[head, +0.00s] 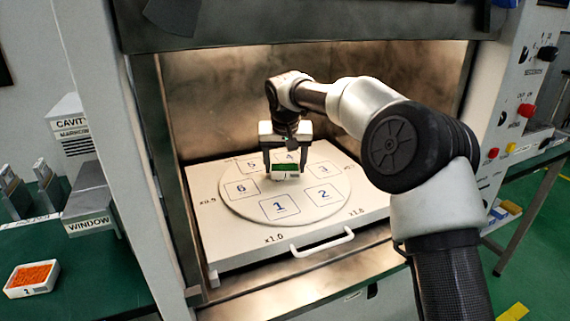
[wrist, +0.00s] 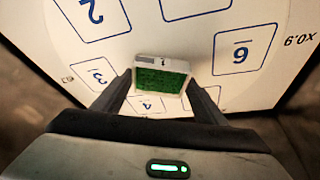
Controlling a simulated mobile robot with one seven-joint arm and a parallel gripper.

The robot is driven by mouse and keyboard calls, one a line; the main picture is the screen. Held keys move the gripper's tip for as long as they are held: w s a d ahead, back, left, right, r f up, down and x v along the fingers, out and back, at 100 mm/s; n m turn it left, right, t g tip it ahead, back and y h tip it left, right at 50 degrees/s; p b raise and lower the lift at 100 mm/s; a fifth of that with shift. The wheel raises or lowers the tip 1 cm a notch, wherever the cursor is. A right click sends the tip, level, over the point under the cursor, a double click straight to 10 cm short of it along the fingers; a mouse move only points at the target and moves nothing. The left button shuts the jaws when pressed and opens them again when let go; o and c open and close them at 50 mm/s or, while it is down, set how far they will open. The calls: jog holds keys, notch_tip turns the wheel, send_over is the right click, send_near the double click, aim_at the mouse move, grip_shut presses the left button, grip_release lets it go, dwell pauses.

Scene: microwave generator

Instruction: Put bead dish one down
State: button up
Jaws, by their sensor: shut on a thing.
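My gripper (head: 286,165) is inside the open chamber, over the round white turntable (head: 238,213). It is shut on a small white dish of green beads (head: 285,173), one finger at each side. In the wrist view the dish (wrist: 161,76) sits between the fingertips (wrist: 160,82), roughly level, with a small dark mark that looks like a 1 on its rim. The dish is near the middle of the turntable, by squares 4 and 5. Whether it touches the surface or hangs just above it, I cannot tell.
The turntable has numbered squares; square 1 (head: 280,207), square 2 (head: 324,195) and square 6 (head: 241,187) look empty. It lies on a white drawer plate with a front handle (head: 322,243). A dish of orange beads (head: 32,277) stands on the green bench at left. Chamber walls flank my arm.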

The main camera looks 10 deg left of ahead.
jog(key=shift+f, duration=0.4)
jog(key=o, duration=1.1)
jog(key=shift+r, duration=0.1)
